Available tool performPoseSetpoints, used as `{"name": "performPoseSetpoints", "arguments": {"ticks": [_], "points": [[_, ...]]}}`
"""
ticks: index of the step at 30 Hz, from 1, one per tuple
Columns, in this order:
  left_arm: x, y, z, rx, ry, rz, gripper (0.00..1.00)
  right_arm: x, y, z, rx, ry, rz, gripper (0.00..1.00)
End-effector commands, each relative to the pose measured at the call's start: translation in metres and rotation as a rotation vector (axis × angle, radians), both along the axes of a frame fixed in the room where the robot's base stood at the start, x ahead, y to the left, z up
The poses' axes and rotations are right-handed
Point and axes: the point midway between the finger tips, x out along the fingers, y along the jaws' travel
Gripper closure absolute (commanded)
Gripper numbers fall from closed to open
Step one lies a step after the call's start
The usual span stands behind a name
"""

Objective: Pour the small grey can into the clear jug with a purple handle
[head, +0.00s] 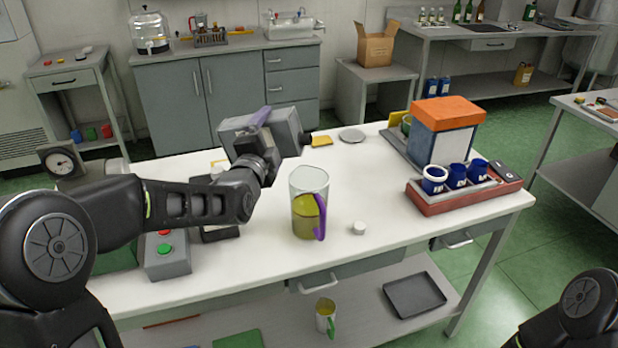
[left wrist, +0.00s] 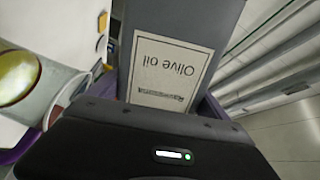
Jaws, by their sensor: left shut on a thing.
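The small grey can (head: 283,125) is tipped onto its side above the table, its dark spout end pointing right, over and behind the clear jug. My left gripper (head: 258,128) is shut on it. In the left wrist view the can (left wrist: 185,25) shows an upside-down "Olive oil" label. The clear jug (head: 309,184) stands upright on the table, below and right of the can, partly filled with yellow-green liquid. Its purple handle (head: 320,217) faces front right. The jug also shows at the left of the wrist view (left wrist: 38,105). I see no clear stream. My right gripper is out of view.
A white cap (head: 359,228) lies right of the jug. A red tray (head: 465,201) with blue cups and an orange-topped box (head: 447,114) stand at the right. A grey button box (head: 167,257) stands front left. The front middle of the table is clear.

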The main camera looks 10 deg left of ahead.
Motion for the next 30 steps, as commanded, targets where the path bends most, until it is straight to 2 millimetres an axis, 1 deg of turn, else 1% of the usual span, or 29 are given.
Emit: {"name": "performPoseSetpoints", "arguments": {"ticks": [1, 30], "points": [[0.0002, 0.0001, 0.0027, 0.003, -0.004, 0.000, 0.83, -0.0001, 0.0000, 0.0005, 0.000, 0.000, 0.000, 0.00], [0.0001, 0.0012, 0.0081, 0.061, -0.002, 0.000, 0.83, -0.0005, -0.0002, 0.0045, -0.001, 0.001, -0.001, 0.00]]}}
